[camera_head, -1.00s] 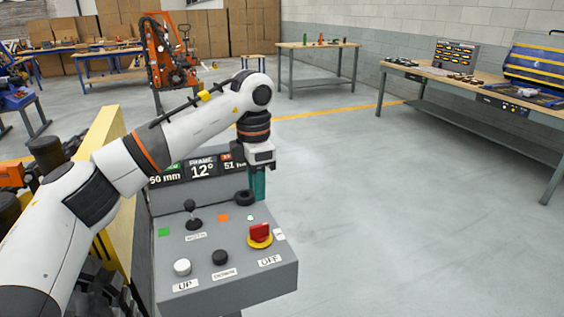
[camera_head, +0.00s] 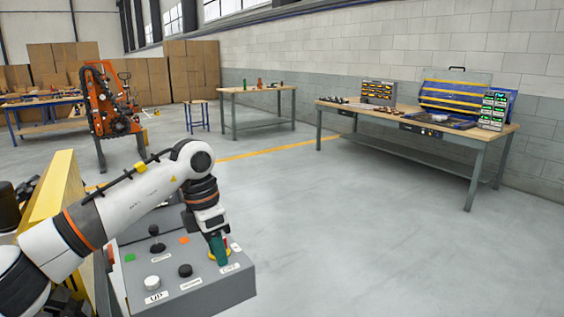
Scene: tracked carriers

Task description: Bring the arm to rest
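My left arm comes in from the left, bent at the elbow. Its gripper (camera_head: 219,250) points down over the right part of a grey control panel (camera_head: 205,300). Its teal fingers are close together in front of the red and yellow switch, which they mostly hide. I cannot tell whether the fingers touch the switch or are open or shut. The panel also bears a black joystick (camera_head: 156,240), a white button (camera_head: 152,283) and a black knob (camera_head: 185,270). The arm hides the panel's display. My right gripper is not in view.
A yellow machine part (camera_head: 55,195) stands left of the panel. An orange machine (camera_head: 105,105) is behind it. A small workbench (camera_head: 255,89) and a long workbench (camera_head: 450,135) with tool cases stand along the wall. The grey floor (camera_head: 380,235) to the right is clear.

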